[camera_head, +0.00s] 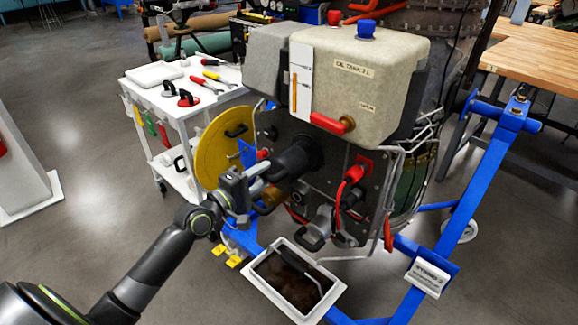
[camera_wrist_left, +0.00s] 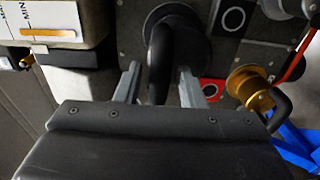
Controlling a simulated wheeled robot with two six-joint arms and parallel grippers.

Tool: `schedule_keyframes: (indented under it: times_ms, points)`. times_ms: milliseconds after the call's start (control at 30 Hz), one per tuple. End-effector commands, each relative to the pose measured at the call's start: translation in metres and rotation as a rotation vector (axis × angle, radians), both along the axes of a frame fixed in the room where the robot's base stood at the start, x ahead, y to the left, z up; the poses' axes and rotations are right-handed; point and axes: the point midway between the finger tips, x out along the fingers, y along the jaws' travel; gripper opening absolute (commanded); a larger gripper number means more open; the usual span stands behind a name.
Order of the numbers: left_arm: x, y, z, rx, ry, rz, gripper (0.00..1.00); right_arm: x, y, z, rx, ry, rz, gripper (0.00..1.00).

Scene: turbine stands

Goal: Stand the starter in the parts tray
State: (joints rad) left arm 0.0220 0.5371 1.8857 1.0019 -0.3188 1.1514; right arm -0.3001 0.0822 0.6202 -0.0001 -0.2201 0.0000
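The part I take to be the starter is a black cylinder (camera_head: 298,155) sticking out of the grey engine panel. In the left wrist view a black curved handle (camera_wrist_left: 160,62) on a round black flange stands between my left fingers. My left gripper (camera_head: 262,180) is at the front of this part. In the left wrist view my left gripper (camera_wrist_left: 158,85) is open, with a finger on each side of the handle and gaps showing. A white-rimmed tray (camera_head: 258,284) with a dark bottom is low at the stand. Which tray is the parts tray is not clear. My right gripper is not in view.
A white cart (camera_head: 205,100) with tools and a pale flat tray (camera_head: 155,75) stands at left. A yellow disc (camera_head: 215,155) is beside the engine. A red-handled fitting (camera_head: 350,182) and brass fitting (camera_wrist_left: 252,88) are close by. Blue stand legs (camera_head: 470,195) are at right.

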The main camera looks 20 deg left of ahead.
Motion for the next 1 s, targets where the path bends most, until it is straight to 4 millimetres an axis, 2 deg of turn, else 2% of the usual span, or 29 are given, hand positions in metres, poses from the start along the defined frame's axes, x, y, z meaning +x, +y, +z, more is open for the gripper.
schedule_keyframes:
  times_ms: [33,267,400,433,1000]
  points:
    - [0.0000,0.0000,0.0000,0.000,0.000,0.000,0.29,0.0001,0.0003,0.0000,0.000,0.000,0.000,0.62]
    - [0.0000,0.0000,0.0000,0.000,0.000,0.000,0.00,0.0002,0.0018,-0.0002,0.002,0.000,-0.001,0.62]
    - [0.0000,0.0000,-0.0001,0.000,0.000,0.000,0.00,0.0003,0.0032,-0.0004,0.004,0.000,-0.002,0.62]
    - [0.0007,-0.0012,0.0060,-0.003,-0.015,-0.001,0.00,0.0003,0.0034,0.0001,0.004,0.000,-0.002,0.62]
    - [-0.0058,0.0012,0.0046,-0.003,-0.012,-0.001,0.00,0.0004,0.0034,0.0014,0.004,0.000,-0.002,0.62]
